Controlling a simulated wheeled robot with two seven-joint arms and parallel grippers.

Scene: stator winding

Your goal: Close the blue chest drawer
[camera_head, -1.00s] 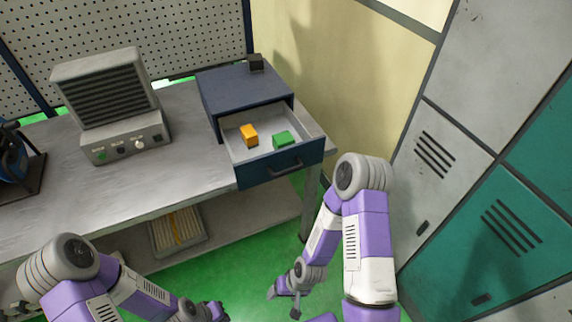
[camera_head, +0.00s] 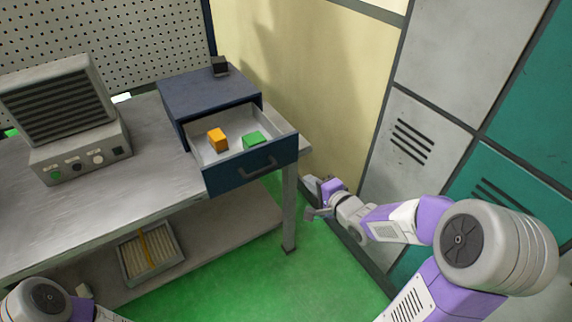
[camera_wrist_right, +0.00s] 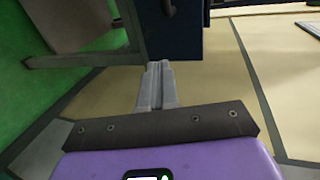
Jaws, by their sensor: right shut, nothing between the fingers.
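The blue chest (camera_head: 205,88) stands at the right end of the grey bench. Its blue drawer (camera_head: 225,178) is pulled well out toward the front. An orange block (camera_head: 218,140) and a green block (camera_head: 255,140) lie in the drawer tray. My right gripper (camera_head: 311,198) is right of and below the drawer, apart from it, beside the bench end. In the right wrist view its fingers (camera_wrist_right: 157,85) are together and empty, with the dark blue drawer (camera_wrist_right: 170,25) just beyond them. Only part of my left arm shows at the bottom left; its gripper is out of frame.
A small black cube (camera_head: 220,66) sits on the chest. A grey device with knobs (camera_head: 80,150) stands on the bench to the left. A bench leg (camera_head: 289,210) is near my right gripper. A tray (camera_head: 150,255) lies on the lower shelf. Lockers (camera_head: 440,60) stand at the right.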

